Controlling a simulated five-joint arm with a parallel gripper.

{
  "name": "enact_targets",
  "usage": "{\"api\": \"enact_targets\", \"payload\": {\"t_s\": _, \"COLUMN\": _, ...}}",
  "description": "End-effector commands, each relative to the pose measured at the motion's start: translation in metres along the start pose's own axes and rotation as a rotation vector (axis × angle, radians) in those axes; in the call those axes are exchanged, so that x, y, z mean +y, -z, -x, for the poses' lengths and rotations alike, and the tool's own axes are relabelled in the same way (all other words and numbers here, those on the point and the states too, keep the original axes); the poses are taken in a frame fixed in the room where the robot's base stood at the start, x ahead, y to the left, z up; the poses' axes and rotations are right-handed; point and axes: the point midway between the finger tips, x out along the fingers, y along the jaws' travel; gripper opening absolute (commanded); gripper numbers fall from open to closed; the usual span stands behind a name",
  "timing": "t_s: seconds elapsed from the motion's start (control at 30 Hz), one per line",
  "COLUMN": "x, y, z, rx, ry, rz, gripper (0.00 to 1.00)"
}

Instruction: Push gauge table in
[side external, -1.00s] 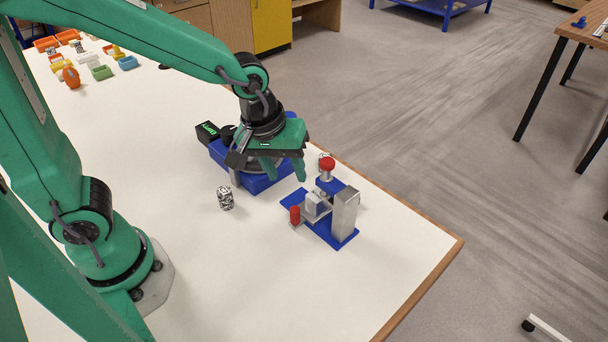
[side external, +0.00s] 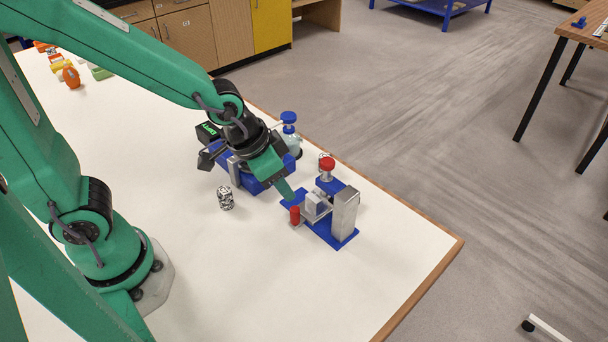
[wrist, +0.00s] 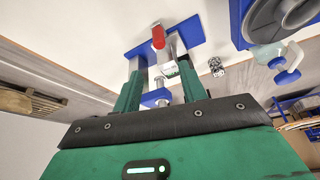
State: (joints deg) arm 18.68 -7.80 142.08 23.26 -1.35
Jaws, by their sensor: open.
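The gauge is a blue base plate (side external: 338,240) with a silver upright block (side external: 345,212) and a light grey block (side external: 315,206) beside it. Contact cannot be told. In the wrist view, my open gripper (wrist: 158,68) has a finger on each side of the gauge's middle, with the red handle (wrist: 158,37) beyond the tips.
A red-topped knob (side external: 327,164) stands behind the gauge. A blue machine (side external: 262,183) with a dark round platform is left of it, near a blue-capped bottle (side external: 289,130). A patterned cylinder (side external: 226,198) stands in front. The table's front right is clear.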

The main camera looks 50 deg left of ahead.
Motion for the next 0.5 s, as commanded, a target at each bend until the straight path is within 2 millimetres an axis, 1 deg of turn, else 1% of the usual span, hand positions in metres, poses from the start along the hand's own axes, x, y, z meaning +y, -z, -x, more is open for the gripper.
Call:
{"api": "enact_targets", "payload": {"t_s": 0.1, "x": 0.0, "y": -0.007, "z": -0.016, "rx": -0.005, "ry": 0.0, "rz": 0.001, "gripper": 0.42}}
{"api": "enact_targets", "payload": {"t_s": 0.2, "x": 0.0, "y": -0.01, "z": -0.024, "rx": -0.002, "ry": 0.0, "rz": 0.002, "gripper": 0.42}}
{"api": "enact_targets", "payload": {"t_s": 0.3, "x": 0.0, "y": -0.012, "z": -0.028, "rx": -0.001, "ry": 0.0, "rz": 0.002, "gripper": 0.42}}
{"api": "enact_targets", "payload": {"t_s": 0.5, "x": 0.0, "y": -0.012, "z": -0.029, "rx": 0.001, "ry": 0.0, "rz": 0.003, "gripper": 0.42}}
